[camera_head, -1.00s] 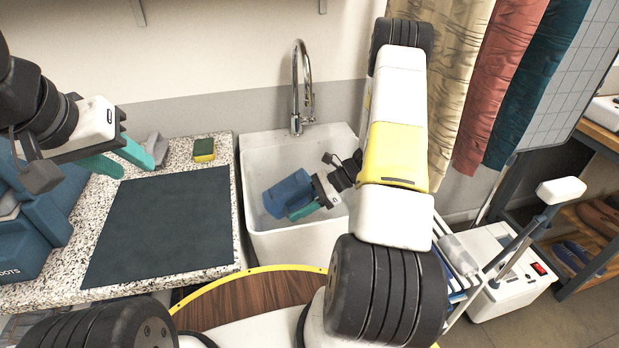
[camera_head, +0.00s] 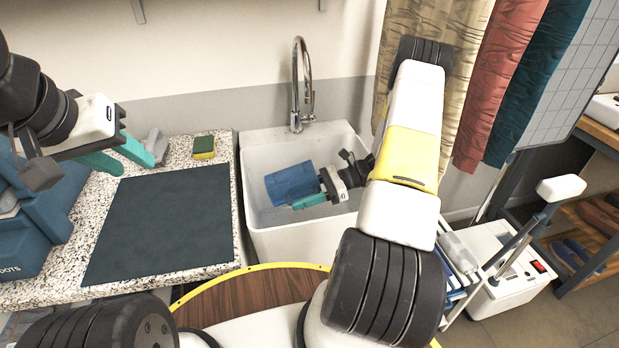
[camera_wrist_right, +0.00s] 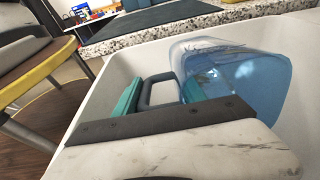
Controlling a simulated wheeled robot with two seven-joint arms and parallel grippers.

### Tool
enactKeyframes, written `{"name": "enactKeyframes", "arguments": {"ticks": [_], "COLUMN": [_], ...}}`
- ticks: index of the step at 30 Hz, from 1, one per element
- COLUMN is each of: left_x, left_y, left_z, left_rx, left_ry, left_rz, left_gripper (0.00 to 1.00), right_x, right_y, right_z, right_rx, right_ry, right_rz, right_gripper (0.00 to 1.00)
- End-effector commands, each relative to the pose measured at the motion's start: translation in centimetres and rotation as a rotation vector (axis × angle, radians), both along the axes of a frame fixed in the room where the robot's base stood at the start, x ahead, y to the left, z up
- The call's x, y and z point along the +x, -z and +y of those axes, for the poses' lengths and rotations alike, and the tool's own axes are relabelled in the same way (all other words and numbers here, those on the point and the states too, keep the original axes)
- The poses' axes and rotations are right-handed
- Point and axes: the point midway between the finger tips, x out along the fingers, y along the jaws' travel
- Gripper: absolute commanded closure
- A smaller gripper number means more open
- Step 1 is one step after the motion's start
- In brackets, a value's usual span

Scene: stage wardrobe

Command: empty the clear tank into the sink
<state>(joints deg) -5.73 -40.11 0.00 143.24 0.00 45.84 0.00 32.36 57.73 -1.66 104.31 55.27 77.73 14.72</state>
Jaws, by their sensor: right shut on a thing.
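The clear tank (camera_head: 291,185), tinted blue, lies tilted on its side inside the white sink (camera_head: 262,243). My right gripper (camera_head: 322,190) is in the sink, to the right of the tank. In the right wrist view the teal fingers of this gripper (camera_wrist_right: 155,95) are shut on the tank's handle, and the see-through tank (camera_wrist_right: 240,80) lies beyond them. I cannot tell whether any water is left in it. My left gripper (camera_head: 120,160) hangs over the left part of the counter, its teal fingers apart and nothing seen between them.
The chrome tap (camera_head: 297,90) rises behind the sink. A speckled counter (camera_head: 205,272) with a dark mat (camera_head: 160,225) and a sponge (camera_head: 204,148) is to the left. A blue box (camera_head: 25,235) stands at far left. Curtains (camera_head: 510,80) hang at right.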

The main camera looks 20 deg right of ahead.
Motion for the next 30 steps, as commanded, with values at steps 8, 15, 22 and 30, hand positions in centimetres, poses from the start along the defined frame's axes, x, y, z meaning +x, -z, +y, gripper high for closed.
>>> {"name": "enactKeyframes", "arguments": {"ticks": [8,15,22,30], "left_x": [0.0,0.0,0.0,0.0], "left_y": [0.0,0.0,0.0,0.0], "left_z": [0.0,0.0,0.0,0.0], "left_rx": [0.0,0.0,0.0,0.0], "left_ry": [0.0,0.0,0.0,0.0], "left_rz": [0.0,0.0,0.0,0.0], "left_gripper": [0.64,0.64,0.64,0.64], "right_x": [0.0,-0.1,-0.2,-0.2], "right_y": [-0.8,-1.7,-2.1,-2.5], "right_z": [-0.4,-0.8,-1.0,-1.0], "right_rx": [0.048,0.086,0.102,0.117], "right_ry": [-0.001,-0.002,-0.002,-0.001], "right_rz": [-0.005,-0.007,-0.007,-0.008], "right_gripper": [1.0,1.0,1.0,1.0]}}
